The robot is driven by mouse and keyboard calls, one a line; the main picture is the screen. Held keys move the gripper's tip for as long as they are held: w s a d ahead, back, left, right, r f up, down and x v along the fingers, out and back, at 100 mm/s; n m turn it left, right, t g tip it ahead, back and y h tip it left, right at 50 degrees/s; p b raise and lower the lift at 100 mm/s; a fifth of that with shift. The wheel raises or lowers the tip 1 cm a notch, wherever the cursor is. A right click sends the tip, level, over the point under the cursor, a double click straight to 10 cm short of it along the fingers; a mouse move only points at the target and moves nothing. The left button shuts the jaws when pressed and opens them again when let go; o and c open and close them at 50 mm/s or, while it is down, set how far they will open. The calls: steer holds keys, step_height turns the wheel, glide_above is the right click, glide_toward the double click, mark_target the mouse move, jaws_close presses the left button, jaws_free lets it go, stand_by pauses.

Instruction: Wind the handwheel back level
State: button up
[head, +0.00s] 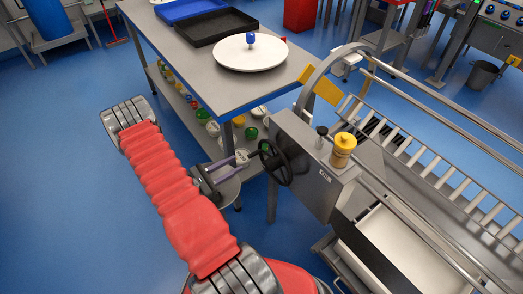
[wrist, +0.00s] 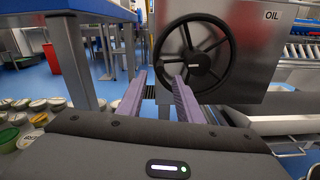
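The handwheel is a black spoked wheel with a round hub, on the side of a grey steel box (head: 307,185). It shows in the head view (head: 275,163) and large at the top of the wrist view (wrist: 193,57). My gripper (head: 238,163) is just left of the wheel in the head view. The right finger overlaps the rim in the picture.
A steel table (head: 185,62) with a white disc (head: 250,57), a black tray (head: 217,27) and lower-shelf jars stands behind my arm. The box carries a yellow-capped fitting (head: 343,150). A railed slatted conveyor (head: 440,165) runs right. Blue floor (head: 60,160) is clear at left.

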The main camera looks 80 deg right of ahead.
mark_target(262, 151)
steer(key=shift+s+f, duration=0.1)
stand_by(0.3)
steer(key=x, duration=1.4)
steer(key=shift+a, duration=0.1)
steer(key=shift+c, duration=0.4)
steer(key=c, duration=0.7)
steer(key=shift+s+a+f, duration=0.1)
jaws_close()
